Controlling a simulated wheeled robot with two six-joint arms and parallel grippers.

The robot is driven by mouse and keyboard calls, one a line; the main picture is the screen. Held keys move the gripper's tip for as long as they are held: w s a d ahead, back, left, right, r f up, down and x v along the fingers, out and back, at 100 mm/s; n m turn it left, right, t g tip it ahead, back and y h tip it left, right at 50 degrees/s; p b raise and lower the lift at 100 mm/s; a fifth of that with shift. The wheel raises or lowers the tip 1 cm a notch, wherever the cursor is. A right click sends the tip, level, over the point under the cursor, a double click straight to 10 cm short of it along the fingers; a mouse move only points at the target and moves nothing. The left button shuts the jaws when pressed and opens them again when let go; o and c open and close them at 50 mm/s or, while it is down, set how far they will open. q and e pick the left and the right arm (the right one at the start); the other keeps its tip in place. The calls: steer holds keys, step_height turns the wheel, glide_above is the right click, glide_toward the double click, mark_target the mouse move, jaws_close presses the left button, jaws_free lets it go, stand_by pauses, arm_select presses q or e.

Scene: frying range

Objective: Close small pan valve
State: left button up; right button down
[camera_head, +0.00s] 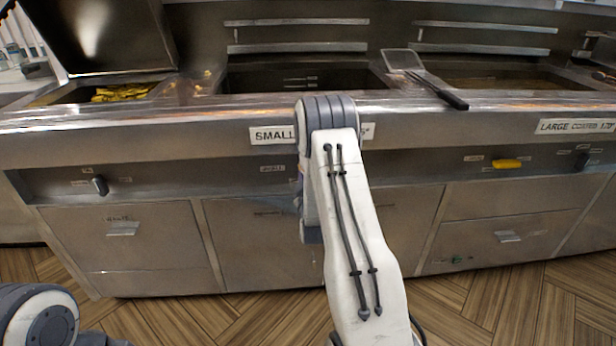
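The frying range has a front panel with a "SMALL" label (272,135), partly covered by my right arm. The small pan (255,82) is the open basin above that label. No valve handle shows clearly below the label; my raised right arm hides that part of the panel. My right gripper is hidden behind its own arm. My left gripper is out of view; only a joint of that arm shows at the bottom left.
A yellow handle (508,163) sits under the "LARGE" label (578,126). A black knob (100,186) is on the left panel. A spatula (425,77) lies across the rim beside the large pan (505,82). The left basin holds yellow food (125,92). Wooden floor (480,305) is clear in front.

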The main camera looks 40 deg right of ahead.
steer(key=shift+w+a+f+n+b, duration=0.1)
steer(key=shift+f+n+b, duration=0.35)
steer(key=shift+n, duration=1.15)
steer(key=shift+a+f+n+b, duration=0.2)
steer(key=shift+n+b, duration=0.3)
steer(key=shift+n, duration=1.1)
steer(key=shift+w+a+f+n+b, duration=0.1)
steer(key=shift+f+n+b, duration=0.35)
steer(key=shift+n, duration=1.15)
steer(key=c, duration=0.7)
jaws_free()
steer(key=shift+r, duration=0.1)
steer(key=v, duration=1)
steer(key=shift+s+p, duration=0.25)
steer(key=shift+p, duration=0.05)
steer(key=shift+a, duration=0.1)
